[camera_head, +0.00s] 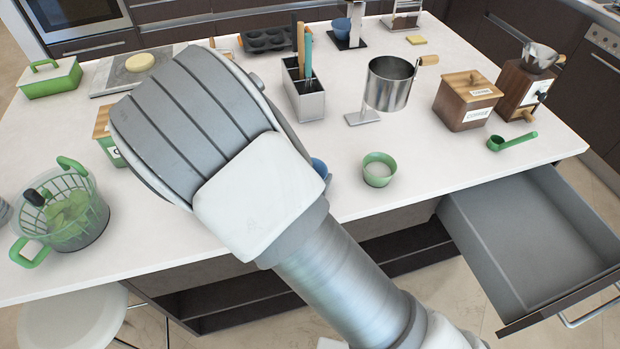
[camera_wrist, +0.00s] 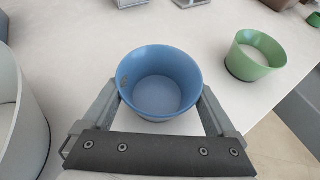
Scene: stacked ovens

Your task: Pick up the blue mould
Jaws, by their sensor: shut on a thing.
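The blue mould (camera_wrist: 160,62) is a small round cup, open side up, in the middle of the wrist view. My gripper (camera_wrist: 160,98) is shut on it, with one finger against each side. In the head view only a sliver of the blue mould (camera_head: 319,168) shows past my arm, which hides the rest and the fingers. I cannot tell whether the mould touches the counter or is slightly above it.
A green mould (camera_wrist: 255,56) stands to the right; it also shows in the head view (camera_head: 378,170). A pale round container (camera_wrist: 15,125) is close on the left. A metal sifter (camera_head: 390,85) stands farther back. An open drawer (camera_head: 530,245) juts out at the right.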

